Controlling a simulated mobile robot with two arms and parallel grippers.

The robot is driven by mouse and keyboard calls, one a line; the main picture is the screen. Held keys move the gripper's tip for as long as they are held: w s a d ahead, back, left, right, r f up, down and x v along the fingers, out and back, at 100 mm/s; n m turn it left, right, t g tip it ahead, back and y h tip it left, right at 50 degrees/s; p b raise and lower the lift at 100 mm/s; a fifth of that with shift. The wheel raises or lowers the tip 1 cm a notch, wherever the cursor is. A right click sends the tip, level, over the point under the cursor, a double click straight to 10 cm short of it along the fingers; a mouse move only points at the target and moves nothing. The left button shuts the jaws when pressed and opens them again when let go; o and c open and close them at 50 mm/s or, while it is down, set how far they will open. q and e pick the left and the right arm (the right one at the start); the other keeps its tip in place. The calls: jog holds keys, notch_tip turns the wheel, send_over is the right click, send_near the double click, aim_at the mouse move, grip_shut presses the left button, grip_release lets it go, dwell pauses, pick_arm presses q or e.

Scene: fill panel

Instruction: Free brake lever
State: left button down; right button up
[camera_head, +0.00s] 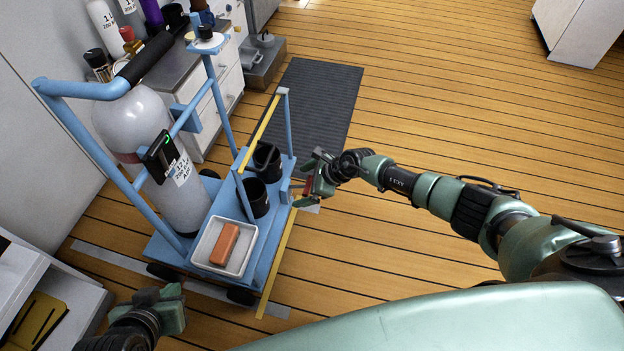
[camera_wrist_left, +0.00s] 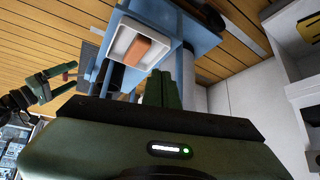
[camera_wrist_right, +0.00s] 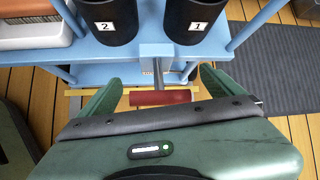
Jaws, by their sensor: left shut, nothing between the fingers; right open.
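The brake lever has a red grip (camera_wrist_right: 160,97) and sits on the near side of the blue cart (camera_head: 205,270), under a grey bracket. My right gripper (camera_head: 312,180) is open, with its fingers on either side of the red grip in the right wrist view (camera_wrist_right: 158,85). The fingers appear apart from the grip. The red grip is partly hidden by my gripper in the head view. My left gripper (camera_head: 178,305) is shut and empty, low at the left near the cart's tray end. Its closed fingers also show in the left wrist view (camera_wrist_left: 165,90).
The cart carries a grey gas cylinder (camera_head: 175,190), a white tray (camera_head: 203,250) with an orange block (camera_head: 225,244), and two black cups labelled 1 (camera_wrist_right: 195,20) and 2 (camera_wrist_right: 108,20). A dark mat (camera_head: 320,95) lies behind. The wooden floor at right is clear.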

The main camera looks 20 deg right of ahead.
jog(key=p+v, duration=0.1)
jog(key=v, duration=0.2)
jog(key=shift+w, duration=0.15)
pick_arm(q)
jog(key=s+a+g+y+p, duration=0.1)
jog(key=s+a+g+p, duration=0.1)
jog(key=s, duration=0.5)
jog(key=shift+s+f+g, duration=0.2)
jog(key=shift+g, duration=0.7)
pick_arm(e)
jog(key=v, duration=0.4)
jog(key=shift+d+r, duration=0.1)
